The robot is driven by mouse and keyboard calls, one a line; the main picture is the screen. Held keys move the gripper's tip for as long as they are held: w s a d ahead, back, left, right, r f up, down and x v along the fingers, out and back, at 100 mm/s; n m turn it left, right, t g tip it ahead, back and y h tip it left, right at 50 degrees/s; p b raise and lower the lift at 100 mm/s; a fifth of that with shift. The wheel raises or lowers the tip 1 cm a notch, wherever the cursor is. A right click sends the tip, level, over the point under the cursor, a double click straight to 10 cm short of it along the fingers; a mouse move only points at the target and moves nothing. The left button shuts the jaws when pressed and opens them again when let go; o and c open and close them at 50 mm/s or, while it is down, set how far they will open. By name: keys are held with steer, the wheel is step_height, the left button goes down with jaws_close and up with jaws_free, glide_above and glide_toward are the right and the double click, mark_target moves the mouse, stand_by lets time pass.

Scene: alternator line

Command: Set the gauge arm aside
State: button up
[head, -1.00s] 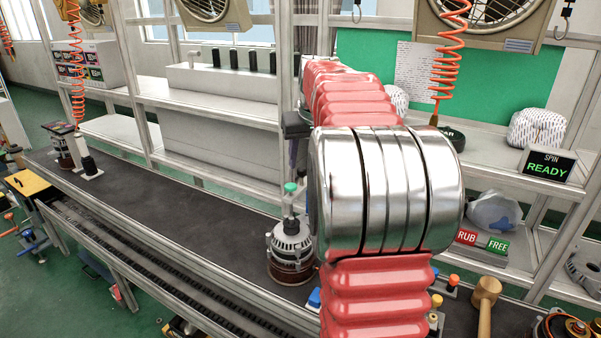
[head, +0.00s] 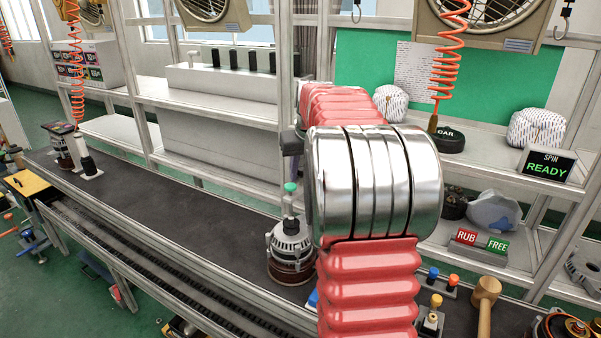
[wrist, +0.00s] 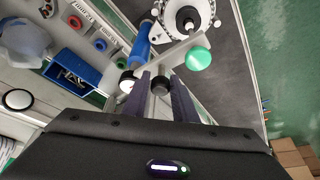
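The alternator (head: 290,250) stands on the dark bench left of my arm, with a green knob (head: 290,187) above it. In the wrist view, the gauge arm (wrist: 178,51) is a pale grey bar beside the alternator (wrist: 188,17). The green knob (wrist: 198,58) is at its right, and a round white-faced part (wrist: 127,82) is near its lower left end. My gripper (wrist: 161,80) has its two dark fingers apart, with a black knob (wrist: 160,86) showing between their tips. I cannot tell whether they touch it. My arm hides the gripper in the head view.
A blue bin (wrist: 72,74) and a blue cylinder (wrist: 145,45) are close by in the wrist view.

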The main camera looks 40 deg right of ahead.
jaws_close()
steer(key=shift+a, duration=0.25)
steer(key=shift+d, duration=0.2)
steer(key=shift+w, duration=0.1)
